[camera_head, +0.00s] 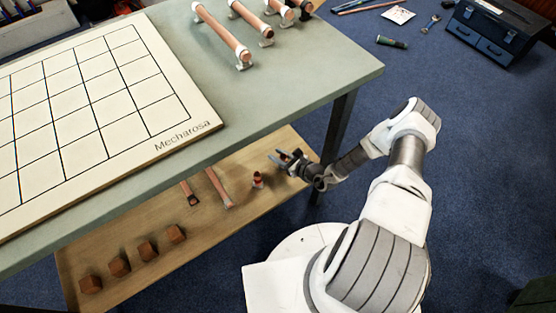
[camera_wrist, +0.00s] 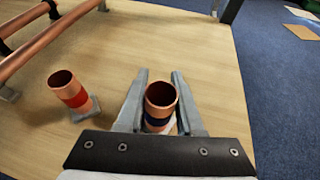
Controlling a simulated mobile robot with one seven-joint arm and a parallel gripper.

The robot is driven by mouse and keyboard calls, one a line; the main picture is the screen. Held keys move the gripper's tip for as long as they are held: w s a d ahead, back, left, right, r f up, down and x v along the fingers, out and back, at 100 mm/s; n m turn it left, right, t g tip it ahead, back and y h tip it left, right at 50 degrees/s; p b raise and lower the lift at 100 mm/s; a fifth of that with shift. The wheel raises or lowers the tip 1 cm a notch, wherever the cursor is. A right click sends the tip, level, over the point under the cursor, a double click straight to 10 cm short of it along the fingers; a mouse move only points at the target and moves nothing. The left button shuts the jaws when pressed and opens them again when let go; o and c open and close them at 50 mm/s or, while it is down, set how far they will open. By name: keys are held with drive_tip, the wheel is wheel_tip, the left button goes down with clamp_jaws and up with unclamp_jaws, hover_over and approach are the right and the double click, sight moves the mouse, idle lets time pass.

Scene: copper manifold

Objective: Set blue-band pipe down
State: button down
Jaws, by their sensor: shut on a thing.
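The blue-band pipe (camera_wrist: 161,98) is a short copper tube with a dark blue band near its middle, seen from above in the wrist view. My gripper (camera_wrist: 159,90) has one finger on each side of it and is shut on it. The pipe looks upright over the wooden lower shelf (camera_wrist: 215,60); whether its base touches the shelf is hidden. In the head view my gripper (camera_head: 288,160) is at the right end of the lower shelf (camera_head: 100,240), below the tabletop, and the blue-band pipe cannot be made out there.
A red-band pipe (camera_wrist: 72,92) stands left of my gripper in a small holder. Long copper pipes (camera_wrist: 45,40) lie farther left. Several brown blocks (camera_head: 119,266) are on the shelf's left part. A table leg (camera_head: 338,130) is close to my gripper. The green tabletop (camera_head: 300,75) overhangs the shelf.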

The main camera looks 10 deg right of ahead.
drive_tip(key=shift+f, duration=0.9)
drive_tip(key=shift+f, duration=0.1)
drive_tip(key=shift+f+b, duration=0.15)
drive_tip(key=shift+b, duration=0.2)
drive_tip(key=c, duration=0.6)
unclamp_jaws()
drive_tip(key=shift+o, duration=0.2)
